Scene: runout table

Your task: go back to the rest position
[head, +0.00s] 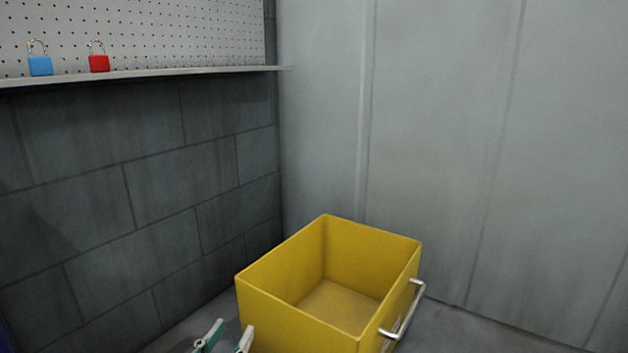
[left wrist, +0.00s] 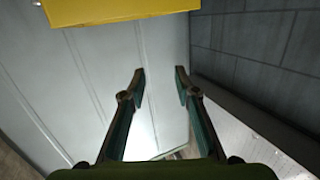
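My left gripper (head: 226,338) is at the bottom of the head view, at the near left corner of the yellow bin. Its two fingers stand apart with nothing between them. The left wrist view also shows the left gripper (left wrist: 160,75) with its fingers spread and empty. My right gripper is in neither view.
An open yellow bin (head: 272,312) with a metal handle (head: 405,312) on its right side stands on the grey surface and looks empty inside. Its edge shows in the left wrist view (left wrist: 115,9). A blue padlock (head: 40,66) and a red padlock (head: 99,63) stand on a shelf (head: 190,73).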

